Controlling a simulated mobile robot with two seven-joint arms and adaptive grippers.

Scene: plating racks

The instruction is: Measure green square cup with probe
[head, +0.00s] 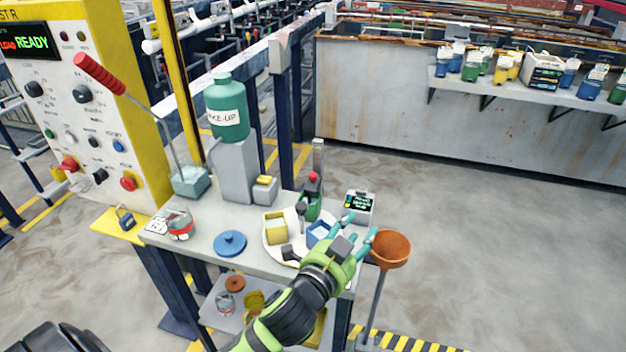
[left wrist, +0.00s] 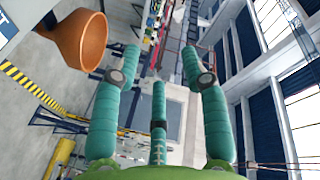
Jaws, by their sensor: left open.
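A green square cup-like piece (head: 311,208) stands near the back of the workbench, with a dark, red-tipped upright part at it. I cannot tell whether that part is the probe. A small meter with a lit dark screen (head: 359,204) stands to its right. A yellow square cup (head: 275,228) and a blue square cup (head: 318,233) are on a round white tray (head: 268,247). My left gripper (head: 359,227) is open above the bench's right end, in front of the meter and right of the blue cup. The left wrist view shows its fingers apart (left wrist: 161,62) with nothing between them.
An orange funnel (head: 391,249) stands on a pole right of my left gripper; it also shows in the left wrist view (left wrist: 80,40). A blue lid (head: 230,243), a glass jar (head: 180,224) and a green bottle (head: 228,108) are to the left. Open floor lies right.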

